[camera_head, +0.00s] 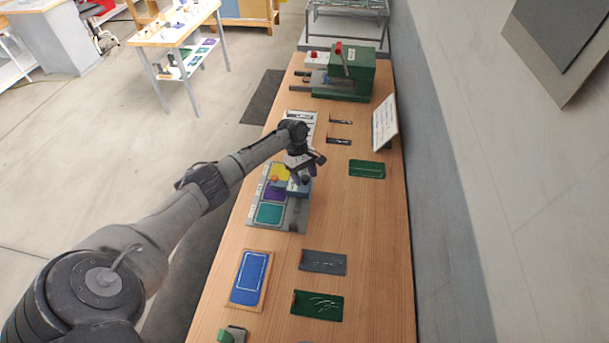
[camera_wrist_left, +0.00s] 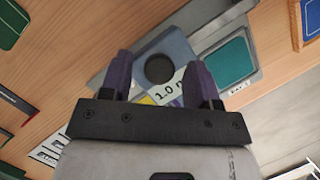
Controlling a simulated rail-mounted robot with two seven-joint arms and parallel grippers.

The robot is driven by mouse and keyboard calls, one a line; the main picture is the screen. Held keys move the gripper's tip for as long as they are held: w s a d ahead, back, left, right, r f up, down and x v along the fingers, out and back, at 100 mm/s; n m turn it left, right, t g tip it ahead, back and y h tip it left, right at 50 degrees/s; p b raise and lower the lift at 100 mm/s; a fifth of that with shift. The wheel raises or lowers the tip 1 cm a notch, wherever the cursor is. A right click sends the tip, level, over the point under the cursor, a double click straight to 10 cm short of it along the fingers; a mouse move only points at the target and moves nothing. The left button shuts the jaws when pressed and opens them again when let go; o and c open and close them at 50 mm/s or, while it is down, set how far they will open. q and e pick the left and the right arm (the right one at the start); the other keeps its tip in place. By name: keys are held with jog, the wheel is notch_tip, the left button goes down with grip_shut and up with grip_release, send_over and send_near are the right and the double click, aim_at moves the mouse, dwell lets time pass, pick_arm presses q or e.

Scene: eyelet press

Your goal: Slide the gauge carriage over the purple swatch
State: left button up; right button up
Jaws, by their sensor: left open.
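The gauge board (camera_head: 291,221) lies on the bench with yellow (camera_head: 280,170), purple (camera_head: 272,193) and teal (camera_head: 270,213) swatches in a row. The blue-grey gauge carriage (camera_head: 292,189) sits on the board near the yellow and purple swatches. Its exact overlap with the purple is partly hidden by my gripper. In the left wrist view the carriage (camera_wrist_left: 182,51) has a dark round knob or hole (camera_wrist_left: 159,69) and a "1.0" label. The teal swatch (camera_wrist_left: 230,64) lies to its right. My left gripper (camera_head: 309,174) is open above the carriage, fingers spread (camera_wrist_left: 161,80). Contact is unclear.
A green press (camera_head: 345,75) with a red-tipped lever stands at the bench's far end. A white sign (camera_head: 385,122) leans at right. A blue tray (camera_head: 250,278), grey plate (camera_head: 323,262) and green plates (camera_head: 367,169) lie around. Bare wood surrounds the board's right side.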

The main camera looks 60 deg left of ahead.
pick_arm(q)
jog(key=v, duration=1.4)
jog(key=shift+d, duration=0.1)
